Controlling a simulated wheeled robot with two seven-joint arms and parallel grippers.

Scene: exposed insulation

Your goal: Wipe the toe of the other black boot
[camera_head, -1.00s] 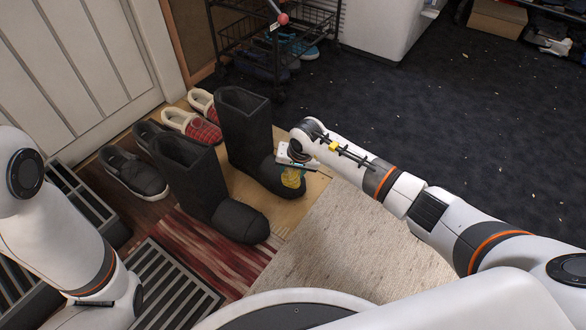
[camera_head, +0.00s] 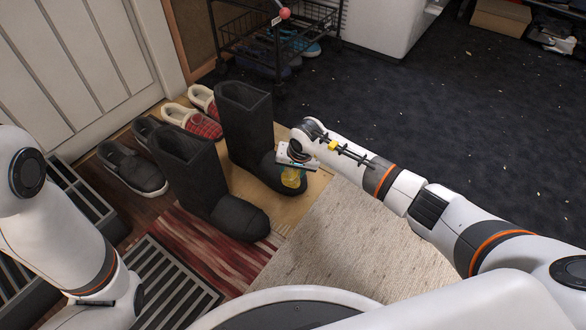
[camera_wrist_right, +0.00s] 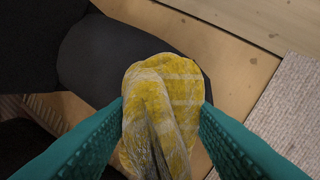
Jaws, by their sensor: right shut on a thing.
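Two tall black boots stand upright on the floor by the door. The farther black boot (camera_head: 246,125) has its toe beside my right gripper (camera_head: 291,171). The nearer black boot (camera_head: 192,175) stands to its left and front, its toe toward the mat. My right gripper is shut on a yellow striped cloth (camera_head: 294,178). In the right wrist view the cloth (camera_wrist_right: 163,110) is bunched between the teal fingers and lies over the dark boot toe (camera_wrist_right: 120,55), apparently touching it. My left arm shows at the left edge; its gripper is out of view.
Red plaid slippers (camera_head: 195,120) and dark slip-on shoes (camera_head: 132,168) stand left of the boots. A black wire rack (camera_head: 265,40) stands behind. A beige rug (camera_head: 350,235), a red striped mat (camera_head: 215,245) and a slatted grey tray (camera_head: 175,290) lie in front. Dark carpet at right is mostly clear.

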